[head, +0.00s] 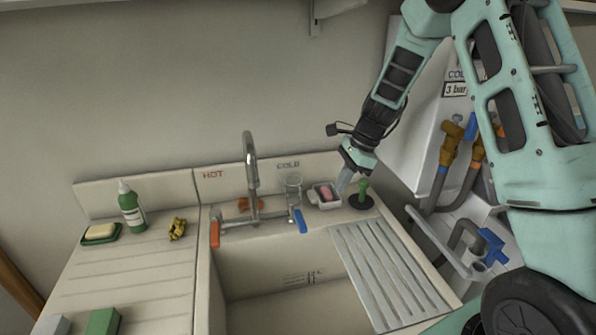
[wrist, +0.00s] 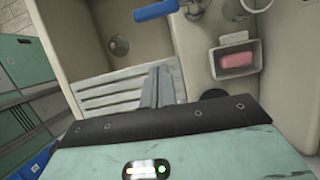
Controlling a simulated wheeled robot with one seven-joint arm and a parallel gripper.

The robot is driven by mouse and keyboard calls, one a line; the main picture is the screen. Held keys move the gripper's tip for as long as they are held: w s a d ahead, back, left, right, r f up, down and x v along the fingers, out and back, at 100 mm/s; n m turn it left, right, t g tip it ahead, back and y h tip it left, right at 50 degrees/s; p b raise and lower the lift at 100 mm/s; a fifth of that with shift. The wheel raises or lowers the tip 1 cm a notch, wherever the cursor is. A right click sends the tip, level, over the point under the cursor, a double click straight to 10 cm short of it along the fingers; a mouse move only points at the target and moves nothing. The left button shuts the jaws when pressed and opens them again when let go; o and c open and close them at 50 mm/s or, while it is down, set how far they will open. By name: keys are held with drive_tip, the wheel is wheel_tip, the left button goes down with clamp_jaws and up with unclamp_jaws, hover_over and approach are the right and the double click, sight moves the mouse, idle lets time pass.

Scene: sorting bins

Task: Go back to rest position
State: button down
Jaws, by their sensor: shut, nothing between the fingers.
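My gripper (head: 345,180) hangs over the back right of the sink, pointing down, just right of a small white soap dish with pink soap (head: 326,194). In the wrist view my gripper's fingers (wrist: 158,85) are together with nothing between them. The pink soap (wrist: 237,59) lies in its dish to the right of the fingers. A green-handled plunger or stopper with a dark round base (head: 362,196) stands close to the right of my gripper in the head view.
The sink has a tap (head: 251,165), a glass (head: 294,188) and a ribbed drainer (head: 385,270). A green bottle (head: 131,207), a soap bar on a green dish (head: 100,233) and a yellow item (head: 178,229) sit at left. Pipes with valves (head: 450,145) are at right.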

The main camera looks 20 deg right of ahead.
drive_tip(key=s+a+r+n+g+h, duration=0.1)
drive_tip(key=s+a+r+n, duration=0.2)
drive_tip(key=s+a+n, duration=0.5)
drive_tip(key=s+a+r+n+g, duration=0.1)
drive_tip(key=s+a+r+n, duration=0.3)
drive_tip(key=a, duration=0.7)
drive_tip(key=s+a+n+t+h+b, duration=0.1)
drive_tip(key=s+a+n, duration=0.4)
drive_tip(key=s+n, duration=1.1)
drive_tip(key=shift+s+r+h, duration=0.3)
drive_tip(key=shift+s+h, duration=0.5)
drive_tip(key=shift+s, duration=0.4)
